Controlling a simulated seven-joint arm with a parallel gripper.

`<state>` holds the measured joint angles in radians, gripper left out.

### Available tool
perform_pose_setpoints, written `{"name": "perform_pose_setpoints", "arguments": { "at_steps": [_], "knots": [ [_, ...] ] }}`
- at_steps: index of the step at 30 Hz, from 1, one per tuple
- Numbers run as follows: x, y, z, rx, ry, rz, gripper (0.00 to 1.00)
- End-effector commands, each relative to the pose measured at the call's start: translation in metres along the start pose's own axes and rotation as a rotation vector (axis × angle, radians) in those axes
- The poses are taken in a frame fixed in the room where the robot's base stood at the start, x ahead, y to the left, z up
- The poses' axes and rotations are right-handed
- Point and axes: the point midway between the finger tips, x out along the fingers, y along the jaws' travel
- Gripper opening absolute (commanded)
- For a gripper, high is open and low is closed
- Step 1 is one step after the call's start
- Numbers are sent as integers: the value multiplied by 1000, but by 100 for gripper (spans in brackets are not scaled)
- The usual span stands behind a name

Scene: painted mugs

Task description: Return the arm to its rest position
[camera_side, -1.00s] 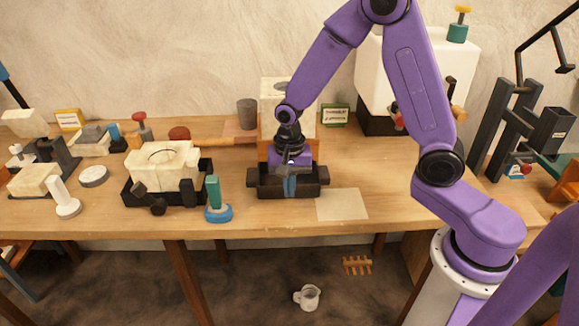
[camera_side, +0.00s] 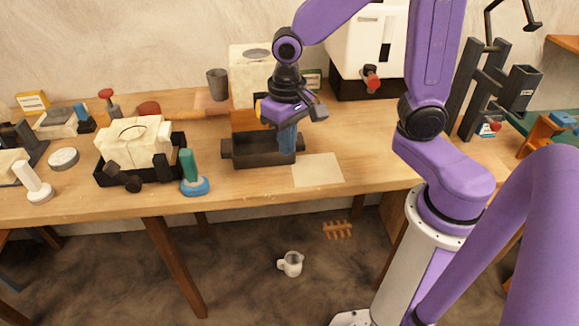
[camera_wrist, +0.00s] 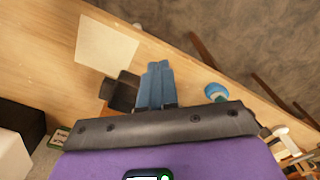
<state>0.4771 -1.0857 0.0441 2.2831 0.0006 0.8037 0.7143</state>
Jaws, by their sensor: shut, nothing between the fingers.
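My gripper (camera_side: 287,150) has a purple body and two blue fingers. In the side view its fingers point down at the right part of a dark, low tray (camera_side: 240,157) on the wooden table. The fingers are closed together with nothing between them. In the wrist view my gripper (camera_wrist: 158,66) shows as blue fingers side by side, with part of the dark tray (camera_wrist: 122,92) left of them. I cannot tell how high the tips are above the tray floor. A white mug (camera_side: 291,264) is on the floor below the table.
A pale block mould (camera_side: 133,143) in a black tray and a green-handled tool (camera_side: 188,167) are left of my gripper. A pale sheet (camera_side: 318,170) lies at the right. A grey cup (camera_side: 217,84) and a white machine (camera_side: 367,45) stand behind. Bare table (camera_side: 370,150) shows at right.

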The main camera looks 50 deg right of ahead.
Motion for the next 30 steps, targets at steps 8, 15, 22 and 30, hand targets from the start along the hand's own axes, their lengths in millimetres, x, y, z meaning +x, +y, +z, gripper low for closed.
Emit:
{"name": "perform_pose_setpoints", "arguments": {
  "at_steps": [8, 15, 22, 30],
  "knots": [
    [-16, 11, 68, -490, 8, -9, 0],
    [-24, 30, 122, -899, 12, -15, 0],
    [-26, 45, 154, -1152, 15, -18, 0],
    [-27, 49, 160, -1208, 14, -17, 0]
  ]
}}
